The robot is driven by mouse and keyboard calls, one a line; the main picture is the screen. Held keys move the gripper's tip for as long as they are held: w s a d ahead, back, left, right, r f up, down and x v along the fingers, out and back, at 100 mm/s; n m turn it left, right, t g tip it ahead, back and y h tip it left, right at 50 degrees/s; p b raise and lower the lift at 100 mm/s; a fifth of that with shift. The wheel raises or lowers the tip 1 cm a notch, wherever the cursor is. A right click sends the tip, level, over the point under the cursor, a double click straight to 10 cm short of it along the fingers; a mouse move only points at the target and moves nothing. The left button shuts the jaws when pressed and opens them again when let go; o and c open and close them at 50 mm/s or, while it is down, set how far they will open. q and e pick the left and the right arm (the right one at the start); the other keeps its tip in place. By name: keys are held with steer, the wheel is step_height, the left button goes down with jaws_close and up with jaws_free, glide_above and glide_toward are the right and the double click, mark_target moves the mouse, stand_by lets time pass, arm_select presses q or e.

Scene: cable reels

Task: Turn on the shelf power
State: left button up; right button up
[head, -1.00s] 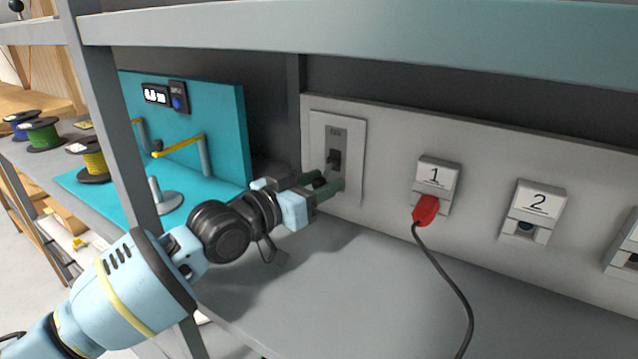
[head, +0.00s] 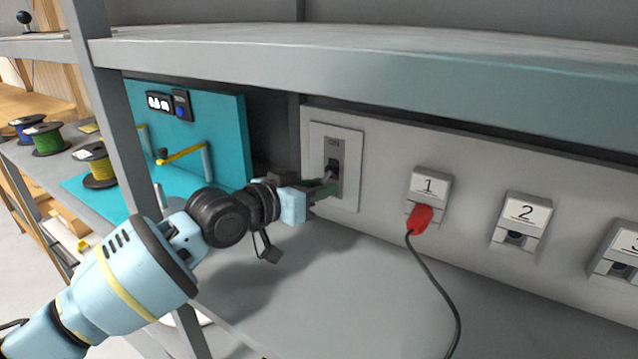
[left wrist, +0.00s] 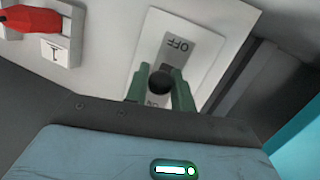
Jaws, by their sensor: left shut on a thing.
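The power switch is a light plate (head: 348,190) on the grey back panel, with a grey inset marked ON at the top. The left wrist view shows the plate (left wrist: 205,48) upside down, with OFF readable and the other label mostly covered. A dark switch lever (left wrist: 161,83) stands out from the inset. My left gripper (head: 330,187) is at the switch, its green fingers shut on the lever from both sides; the fingers also show in the left wrist view (left wrist: 161,76). The exact tilt of the lever is hard to tell. My right gripper is not in view.
Right of the switch are sockets 1 (head: 429,184), 2 (head: 525,212) and a third at the edge. A red plug (head: 419,218) with a dark cable sits in socket 1. A shelf board (head: 400,50) overhangs; a post (head: 112,120) stands left. Several reels lie far left.

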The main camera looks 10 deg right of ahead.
mark_target(318, 182)
arm_select(q)
step_height(318, 182, up, 3)
steer(key=g+y+p, duration=0.2)
steer(key=p, duration=0.1)
steer(key=shift+s+f+n+y, duration=0.1)
steer(key=shift+n+y, duration=0.2)
steer(key=shift+g+y+p, duration=0.3)
steer(key=shift+p, duration=0.05)
steer(key=shift+d+r+n+g+y, duration=0.1)
steer(key=shift+r+n+g+y, duration=0.2)
steer(key=shift+g+y, duration=0.65)
steer(key=shift+y, duration=0.25)
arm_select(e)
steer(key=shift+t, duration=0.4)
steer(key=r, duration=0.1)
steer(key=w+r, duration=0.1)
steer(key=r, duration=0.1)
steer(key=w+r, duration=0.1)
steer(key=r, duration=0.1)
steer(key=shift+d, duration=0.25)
arm_select(q)
steer(key=shift+w+r+g+y, duration=0.15)
steer(key=shift+w+g+y, duration=0.05)
steer(key=shift+g+y, duration=0.1)
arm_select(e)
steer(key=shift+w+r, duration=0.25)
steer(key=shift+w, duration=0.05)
